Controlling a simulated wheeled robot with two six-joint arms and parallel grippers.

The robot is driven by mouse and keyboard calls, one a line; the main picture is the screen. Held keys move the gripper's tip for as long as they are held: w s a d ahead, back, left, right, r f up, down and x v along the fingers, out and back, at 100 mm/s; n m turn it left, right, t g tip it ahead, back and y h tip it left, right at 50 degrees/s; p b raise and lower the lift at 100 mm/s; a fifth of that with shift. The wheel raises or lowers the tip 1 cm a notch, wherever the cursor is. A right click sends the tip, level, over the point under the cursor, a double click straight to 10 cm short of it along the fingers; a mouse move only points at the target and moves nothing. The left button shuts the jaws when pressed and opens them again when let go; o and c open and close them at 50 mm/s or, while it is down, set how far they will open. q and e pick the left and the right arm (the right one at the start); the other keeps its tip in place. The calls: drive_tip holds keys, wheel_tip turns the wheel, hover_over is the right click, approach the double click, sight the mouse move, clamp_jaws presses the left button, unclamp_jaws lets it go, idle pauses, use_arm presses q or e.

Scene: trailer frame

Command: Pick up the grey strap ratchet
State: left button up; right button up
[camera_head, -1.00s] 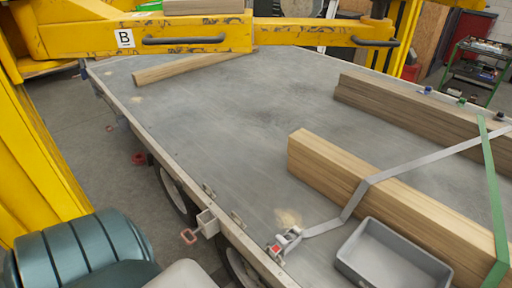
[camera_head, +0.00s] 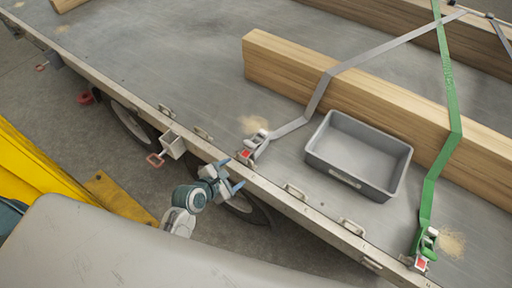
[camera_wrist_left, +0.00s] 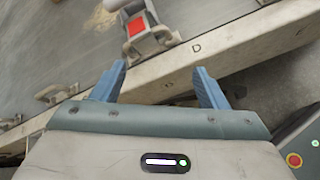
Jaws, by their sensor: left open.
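The grey strap ratchet (camera_head: 254,145), with a red part, sits at the near edge of the trailer bed, at the end of a grey strap (camera_head: 318,96) that runs over the timber. My left gripper (camera_head: 232,172) is open and empty just outside the trailer's side rail, a little below and left of the ratchet. In the left wrist view the ratchet (camera_wrist_left: 143,30) is ahead of the two blue fingers (camera_wrist_left: 160,82), beyond their tips and not between them. My right gripper is in neither view.
A grey tray (camera_head: 318,157) stands on the bed right of the ratchet. A green strap ratchet (camera_head: 427,243) is further right. Timber beams (camera_head: 290,72) lie behind. The side rail (camera_head: 290,210) with metal handles borders the bed.

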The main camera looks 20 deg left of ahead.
sight(254, 143)
use_arm(q)
drive_tip(key=w+d+n, duration=0.1)
drive_tip(key=w+n, duration=0.1)
drive_tip(key=w+r+n+t, duration=0.1)
drive_tip(key=w+n, duration=0.1)
drive_tip(key=w, duration=0.1)
drive_tip(key=w+d+r+n, duration=0.1)
drive_tip(key=w+n, duration=0.1)
drive_tip(key=shift+w+d+r+t+h, duration=0.15)
drive_tip(key=shift+w+d+t+h, duration=0.15)
drive_tip(key=shift+w+t+h, duration=0.1)
drive_tip(key=shift+w+a+r+x, duration=0.1)
drive_tip(key=shift+x, duration=0.8)
drive_tip(key=shift+w+a+r+x, duration=0.1)
drive_tip(key=shift+x, duration=0.8)
drive_tip(key=shift+w+a+r+x, duration=0.1)
drive_tip(key=shift+x, duration=0.75)
drive_tip(key=shift+s+r, duration=0.1)
drive_tip(key=c, duration=1.3)
